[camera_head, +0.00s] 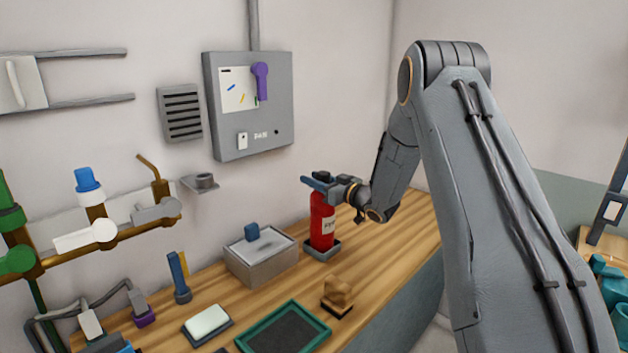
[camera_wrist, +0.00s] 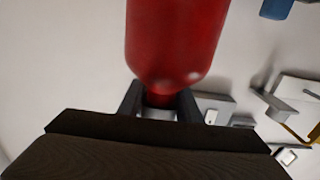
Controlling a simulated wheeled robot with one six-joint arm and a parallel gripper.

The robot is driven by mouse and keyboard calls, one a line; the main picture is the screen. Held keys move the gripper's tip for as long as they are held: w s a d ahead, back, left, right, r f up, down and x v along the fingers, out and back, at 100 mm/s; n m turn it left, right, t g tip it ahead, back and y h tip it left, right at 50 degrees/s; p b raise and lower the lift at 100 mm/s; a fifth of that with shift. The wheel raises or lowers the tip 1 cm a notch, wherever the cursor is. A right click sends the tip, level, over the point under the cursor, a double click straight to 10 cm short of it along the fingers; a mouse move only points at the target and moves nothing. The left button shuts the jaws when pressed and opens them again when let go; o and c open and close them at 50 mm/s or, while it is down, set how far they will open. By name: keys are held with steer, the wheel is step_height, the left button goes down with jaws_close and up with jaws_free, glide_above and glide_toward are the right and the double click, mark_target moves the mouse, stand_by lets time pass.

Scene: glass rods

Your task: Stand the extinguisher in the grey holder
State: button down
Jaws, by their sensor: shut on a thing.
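The red extinguisher (camera_head: 321,222) stands upright at the back of the wooden counter, with a pale label on its side. Its base meets the grey holder (camera_head: 331,254), a low square tray; I cannot tell whether it rests fully on the holder's floor. My gripper (camera_head: 328,187) reaches in from the right and is shut on the extinguisher's neck, just under the blue-grey top. In the wrist view, the red body (camera_wrist: 176,40) fills the upper middle, and my two fingers (camera_wrist: 160,102) close around its narrow neck.
A grey box with a blue knob (camera_head: 262,262) stands close left of the holder. A brown wooden block (camera_head: 338,293) and a green-rimmed tray (camera_head: 322,329) lie in front. A grey wall cabinet (camera_head: 273,133) and small wall bracket (camera_head: 201,183) are behind. Bare counter lies to the right.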

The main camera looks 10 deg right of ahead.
steer(key=shift+f, duration=0.35)
steer(key=c, duration=1.6)
jaws_free()
steer(key=shift+o, duration=0.2)
steer(key=shift+f, duration=0.2)
steer(key=p+v, duration=0.3)
steer(key=v, duration=0.8)
steer(key=shift+r, duration=0.1)
steer(key=s+f+m+g+h, duration=0.2)
steer(key=s+m+g+h, duration=0.3)
steer(key=s+h, duration=0.5)
steer(key=s+g, duration=0.1)
steer(key=s, duration=0.2)
steer(key=shift+s+g, duration=0.3)
steer(key=s+a+g, duration=0.2)
steer(key=s, duration=0.6)
steer(key=s+a+f+m+g, duration=0.1)
steer(key=s+g, duration=0.1)
steer(key=s, duration=0.6)
steer(key=s+a+g, duration=0.2)
steer(key=s+g, duration=0.1)
steer(key=s, duration=0.5)
steer(key=shift+s+a+f+m, duration=0.1)
steer(key=shift+a+f+m, duration=0.15)
steer(key=shift+a+m, duration=0.15)
steer(key=shift+c, duration=0.4)
